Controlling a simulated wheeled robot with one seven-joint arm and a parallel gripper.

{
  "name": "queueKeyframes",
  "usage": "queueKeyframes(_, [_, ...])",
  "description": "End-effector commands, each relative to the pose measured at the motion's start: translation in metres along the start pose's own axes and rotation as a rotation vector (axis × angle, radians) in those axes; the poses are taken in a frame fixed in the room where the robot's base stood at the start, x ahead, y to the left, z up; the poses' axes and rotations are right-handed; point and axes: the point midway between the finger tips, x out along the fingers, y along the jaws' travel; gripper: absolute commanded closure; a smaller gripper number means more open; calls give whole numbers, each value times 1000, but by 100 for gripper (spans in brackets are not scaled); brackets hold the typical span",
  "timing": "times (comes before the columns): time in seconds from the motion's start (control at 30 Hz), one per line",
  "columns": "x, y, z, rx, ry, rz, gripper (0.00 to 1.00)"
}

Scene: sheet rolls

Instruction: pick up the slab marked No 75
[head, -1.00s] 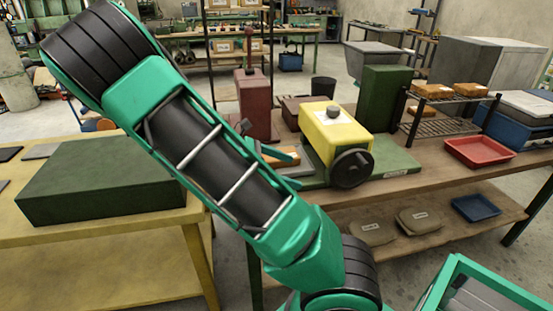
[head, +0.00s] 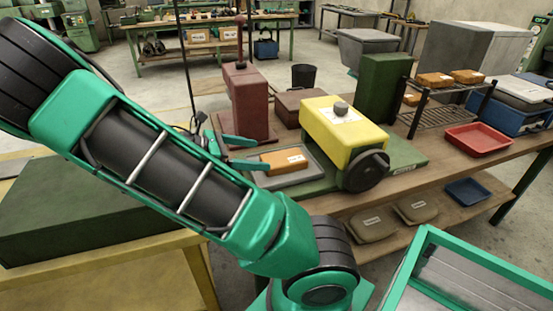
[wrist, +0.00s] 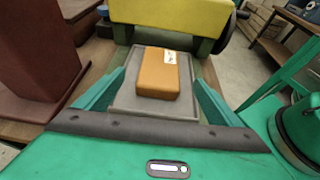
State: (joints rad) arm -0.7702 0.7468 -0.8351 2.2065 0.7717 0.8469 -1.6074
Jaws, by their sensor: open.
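An orange-brown slab (head: 284,161) with a white label lies on a grey tray (head: 291,176) on the green base of the yellow machine; the label is too small to read. The slab also shows in the wrist view (wrist: 158,76), between and ahead of my fingers. My gripper (head: 248,153) is open and empty, its green fingers at the left end of the slab in the head view. Several similar orange-brown slabs, among them one (head: 434,79), lie on the black rack (head: 447,113) at the right. Their labels are also unreadable.
The yellow roller machine (head: 346,131) with its dark handwheel (head: 366,171) stands right beside the slab. A maroon post (head: 248,104) stands behind my gripper. A red tray (head: 478,139) sits on the bench further right. A dark green block (head: 60,205) lies on the yellow table at left.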

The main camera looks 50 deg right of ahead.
Motion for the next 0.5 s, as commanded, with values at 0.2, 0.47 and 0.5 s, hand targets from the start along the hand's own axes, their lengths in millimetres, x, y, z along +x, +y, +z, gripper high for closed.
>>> queueKeyframes(0.2, [46,-1,5,8,-1,-25,12])
queueKeyframes(0.47, [68,0,6,11,0,-30,12])
queueKeyframes(0.5, [72,-1,6,11,-1,-31,12])
